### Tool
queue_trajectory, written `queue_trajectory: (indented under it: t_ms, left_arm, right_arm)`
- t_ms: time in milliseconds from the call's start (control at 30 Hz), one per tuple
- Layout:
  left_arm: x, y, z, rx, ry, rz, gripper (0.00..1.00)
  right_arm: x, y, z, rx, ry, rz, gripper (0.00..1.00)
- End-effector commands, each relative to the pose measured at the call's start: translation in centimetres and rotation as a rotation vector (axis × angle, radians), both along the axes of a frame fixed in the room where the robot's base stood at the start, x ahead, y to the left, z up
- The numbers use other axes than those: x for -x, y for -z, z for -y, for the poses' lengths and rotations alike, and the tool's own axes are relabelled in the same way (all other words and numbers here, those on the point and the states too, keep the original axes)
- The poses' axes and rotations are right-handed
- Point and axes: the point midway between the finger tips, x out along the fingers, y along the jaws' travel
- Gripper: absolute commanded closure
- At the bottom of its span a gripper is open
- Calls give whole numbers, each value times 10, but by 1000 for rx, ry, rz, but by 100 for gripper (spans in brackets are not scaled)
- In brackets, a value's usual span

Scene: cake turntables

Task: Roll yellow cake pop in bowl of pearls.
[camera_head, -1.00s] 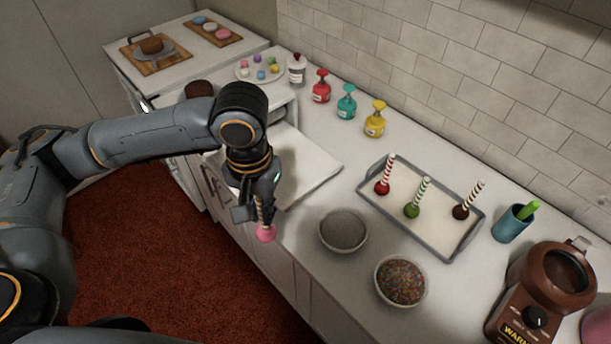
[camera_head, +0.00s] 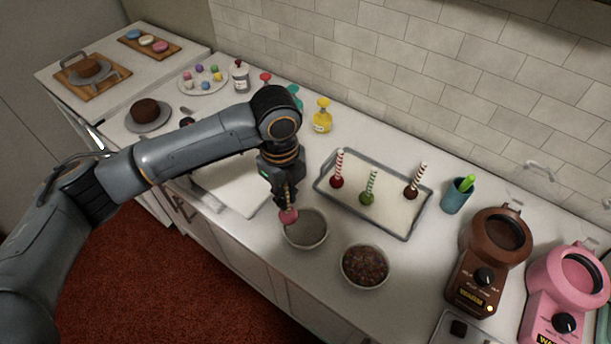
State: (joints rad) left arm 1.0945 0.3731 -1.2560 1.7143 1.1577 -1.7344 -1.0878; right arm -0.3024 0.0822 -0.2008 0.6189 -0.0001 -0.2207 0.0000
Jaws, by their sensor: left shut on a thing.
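My left gripper (camera_head: 284,192) is shut on the striped stick of a cake pop, which hangs head down. The head of this cake pop (camera_head: 288,217) looks pink, not yellow. It is at the upper left rim of a white bowl (camera_head: 306,245) with grey contents, which look like the pearls. I cannot tell whether the pop touches the contents. No yellow cake pop shows. My right gripper is not in view.
A bowl of colourful sprinkles (camera_head: 365,282) stands to the right. Behind is a tray (camera_head: 392,228) with red, green and brown cake pops. Brown (camera_head: 480,265) and pink (camera_head: 565,300) melting pots stand at right. A white board (camera_head: 238,200) lies left.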

Motion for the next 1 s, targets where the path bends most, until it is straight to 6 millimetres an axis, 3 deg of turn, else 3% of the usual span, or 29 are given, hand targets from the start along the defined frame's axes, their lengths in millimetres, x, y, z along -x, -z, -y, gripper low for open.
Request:
queue_trajectory:
  t_ms: [33,200,333,667,1000]
  left_arm:
    - [-2,-8,10,-1,107,1,100]
    - [-7,-12,30,-10,424,9,100]
    - [-9,-13,38,-15,558,12,100]
    - [-10,0,41,-18,614,13,100]
    - [-10,35,41,-17,612,14,100]
  right_arm:
    - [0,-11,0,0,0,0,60]
    - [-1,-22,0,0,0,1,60]
    - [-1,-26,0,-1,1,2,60]
    - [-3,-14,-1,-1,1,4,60]
    - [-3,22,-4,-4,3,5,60]
